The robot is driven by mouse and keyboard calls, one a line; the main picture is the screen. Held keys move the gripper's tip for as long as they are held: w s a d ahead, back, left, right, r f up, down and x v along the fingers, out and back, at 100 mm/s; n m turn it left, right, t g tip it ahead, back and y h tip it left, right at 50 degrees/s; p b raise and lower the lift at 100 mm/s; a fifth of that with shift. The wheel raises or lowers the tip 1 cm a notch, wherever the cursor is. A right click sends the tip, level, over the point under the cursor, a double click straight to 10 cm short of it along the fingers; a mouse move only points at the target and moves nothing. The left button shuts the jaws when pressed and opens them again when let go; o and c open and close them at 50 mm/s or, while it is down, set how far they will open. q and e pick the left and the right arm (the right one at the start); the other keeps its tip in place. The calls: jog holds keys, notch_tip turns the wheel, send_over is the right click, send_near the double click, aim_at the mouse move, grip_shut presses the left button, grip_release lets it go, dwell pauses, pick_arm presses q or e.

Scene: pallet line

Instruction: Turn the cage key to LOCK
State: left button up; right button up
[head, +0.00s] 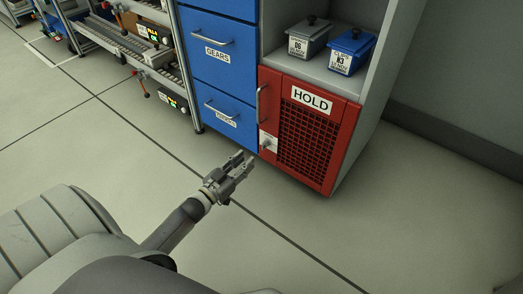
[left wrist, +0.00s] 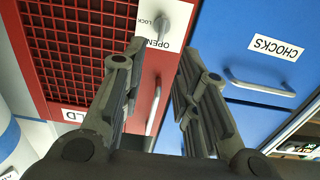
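The red cage door (head: 325,112) marked HOLD is closed below an open shelf. Its pale key (head: 268,143) sits on a light plate at the door's lower left. In the left wrist view the picture is turned over; the key (left wrist: 163,22) shows on the plate near the words OPEN and LOCK. I cannot tell for sure which word it points to. My left gripper (head: 241,165) is in front of the door, lower left of the key and apart from it. Its fingers (left wrist: 161,52) are spread and empty, with the key beyond the gap. My right gripper is out of view.
A vertical handle (head: 259,103) is on the cage door's left side. Blue drawers (head: 222,77) with bar handles stand left of the cage. Two lidded bins, grey (head: 308,40) and blue (head: 351,49), sit on the shelf above. The floor in front is clear.

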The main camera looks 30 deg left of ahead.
pick_arm(q)
jog(key=w+b, duration=0.4)
jog(key=w, duration=0.5)
jog(key=shift+d+b, duration=0.35)
jog(key=shift+w, duration=0.1)
jog(key=shift+c, duration=0.4)
grip_shut()
